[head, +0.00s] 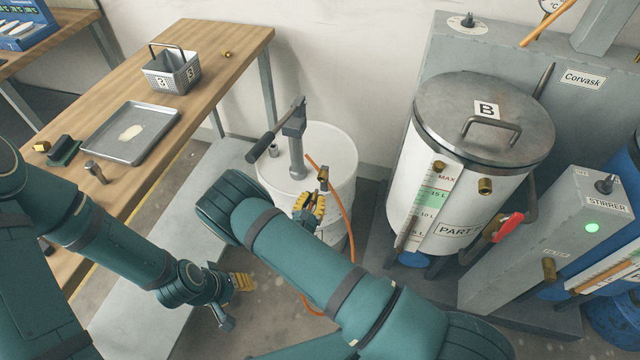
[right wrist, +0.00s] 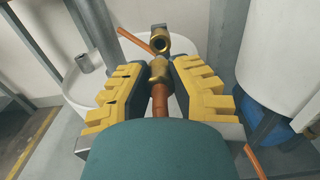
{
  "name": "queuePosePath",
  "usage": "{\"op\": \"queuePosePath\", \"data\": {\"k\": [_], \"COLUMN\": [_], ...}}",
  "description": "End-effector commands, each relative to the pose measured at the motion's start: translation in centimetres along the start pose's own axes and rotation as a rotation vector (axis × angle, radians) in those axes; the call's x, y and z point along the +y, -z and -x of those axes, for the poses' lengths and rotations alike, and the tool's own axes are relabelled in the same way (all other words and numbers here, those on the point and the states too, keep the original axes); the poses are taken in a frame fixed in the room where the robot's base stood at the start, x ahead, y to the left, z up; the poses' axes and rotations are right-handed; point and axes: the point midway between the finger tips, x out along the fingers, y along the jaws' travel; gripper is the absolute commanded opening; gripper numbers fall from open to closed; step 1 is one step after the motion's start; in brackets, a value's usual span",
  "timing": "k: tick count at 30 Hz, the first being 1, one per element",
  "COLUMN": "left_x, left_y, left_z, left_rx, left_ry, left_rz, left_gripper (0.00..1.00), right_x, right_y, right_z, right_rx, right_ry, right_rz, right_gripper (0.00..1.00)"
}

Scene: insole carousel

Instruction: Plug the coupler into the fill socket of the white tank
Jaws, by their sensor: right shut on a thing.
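The white tank (head: 405,200) stands right of centre with a metal lid marked B. A brass fitting (head: 485,186) sits on its upper front, and a smaller one is left of it; which is the fill socket I cannot tell. My right gripper (head: 312,204) is shut on the brass coupler (head: 323,176), in front of the white drum and left of the tank, apart from it. In the right wrist view the coupler (right wrist: 158,70) stands between the yellow fingers, with the orange hose below. My left gripper (head: 233,300) is low, away from the tank; its opening is unclear.
The white drum (head: 335,150) carries a grey hand pump (head: 295,140). The orange hose (head: 345,215) hangs down its front. A red-handled valve (head: 508,228) juts from the tank's lower right. A grey stirrer box (head: 560,225) stands to the right. A wooden bench (head: 215,65) is at left.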

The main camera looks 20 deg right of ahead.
Motion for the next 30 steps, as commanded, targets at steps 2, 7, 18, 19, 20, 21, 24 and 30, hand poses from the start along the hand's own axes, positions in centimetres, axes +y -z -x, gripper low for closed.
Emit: {"op": "queuePosePath", "data": {"k": [2,7,18,19,20,21,24,30], "left_x": [0.2,0.5,1.2,1.3,1.4,1.4,1.6,1.8], "left_y": [0.1,0.2,0.4,0.4,0.4,0.4,0.5,0.6], "left_z": [0.5,1.4,3.3,3.4,3.6,3.8,4.3,4.9], "left_rx": [0.000,0.000,0.000,0.000,0.000,0.000,0.000,0.000], "left_ry": [0.000,0.000,0.000,0.000,0.000,0.000,0.000,0.000], "left_rz": [0.000,0.000,0.000,0.000,0.000,0.000,0.000,0.000], "left_gripper": [0.47,0.47,0.47,0.47,0.47,0.47,0.47,0.47], "right_x": [0.0,0.1,0.0,0.0,0.0,0.0,0.0,0.0], "right_y": [-0.7,-2.0,-4.7,-4.9,-5.1,-5.4,-6.1,-6.9], "right_z": [0.0,0.0,0.0,0.0,0.0,0.0,0.0,0.0], "right_rx": [-0.001,-0.002,-0.002,-0.002,-0.002,-0.002,-0.001,-0.001], "right_ry": [0.000,-0.001,0.000,0.000,0.000,0.000,0.000,0.000], "right_rz": [-0.001,-0.001,-0.001,-0.001,-0.001,-0.001,-0.001,-0.001], "right_gripper": [0.00,0.00,0.00,0.00,0.00,0.00,0.00,0.00]}}
